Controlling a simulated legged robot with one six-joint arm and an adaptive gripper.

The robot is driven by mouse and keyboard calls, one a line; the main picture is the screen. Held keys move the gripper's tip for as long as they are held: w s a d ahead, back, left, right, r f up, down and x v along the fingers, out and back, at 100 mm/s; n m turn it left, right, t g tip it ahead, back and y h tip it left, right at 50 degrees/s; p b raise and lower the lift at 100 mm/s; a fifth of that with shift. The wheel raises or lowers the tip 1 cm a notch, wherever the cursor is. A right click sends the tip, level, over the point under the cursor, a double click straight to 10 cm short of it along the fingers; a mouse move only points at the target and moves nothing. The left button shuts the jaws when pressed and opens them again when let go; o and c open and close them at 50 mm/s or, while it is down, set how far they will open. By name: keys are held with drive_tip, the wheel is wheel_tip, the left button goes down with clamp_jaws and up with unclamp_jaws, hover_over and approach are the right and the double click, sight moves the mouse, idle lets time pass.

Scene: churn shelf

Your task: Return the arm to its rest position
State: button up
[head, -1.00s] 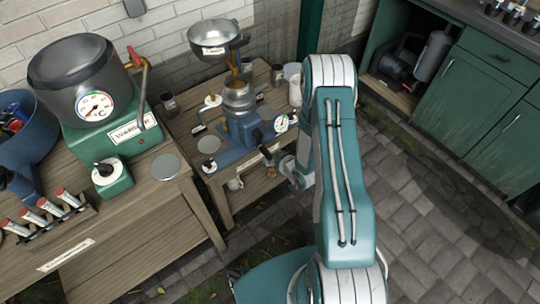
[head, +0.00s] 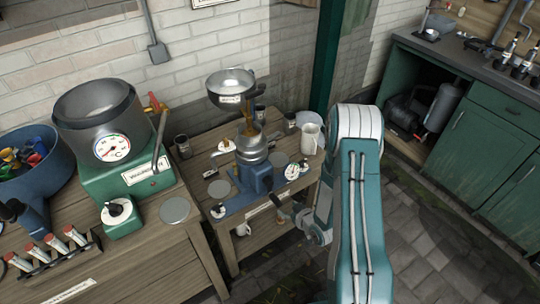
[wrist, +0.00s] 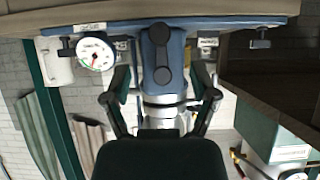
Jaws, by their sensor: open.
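My arm's teal link rises on the right of the head view and folds down to my gripper (head: 285,208), which is small and partly hidden there. It is beside the front of the low wooden table (head: 215,238). In the wrist view my gripper (wrist: 165,98) shows two dark fingers spread apart, with nothing held between them. Behind them is the blue machine (wrist: 161,50); in the head view this blue machine (head: 255,178) stands on the low table under a metal bowl (head: 231,82).
A green warmer (head: 128,178) with a steel pot stands on the left bench, near a blue bucket (head: 35,170). A white jug (head: 311,138) stands at the low table's back right. Green cabinets (head: 485,150) line the right. Paved floor (head: 425,245) lies clear between.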

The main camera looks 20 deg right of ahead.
wheel_tip(320, 180, up, 26)
drive_tip(key=d+m+g+h, duration=0.1)
drive_tip(key=g+h, duration=0.1)
drive_tip(key=h, duration=0.3)
drive_tip(key=s+a+r+m+g, duration=0.1)
drive_tip(key=s+a+r, duration=0.2)
drive_tip(key=s+r, duration=0.4)
drive_tip(key=s+a+r+m+g+y, duration=0.1)
drive_tip(key=s+a+r, duration=0.3)
drive_tip(key=s, duration=1.1)
wheel_tip(320, 180, up, 4)
drive_tip(key=shift+s+a+f+m+g, duration=0.2)
drive_tip(key=shift+m+g, duration=0.1)
drive_tip(key=shift+g, duration=0.4)
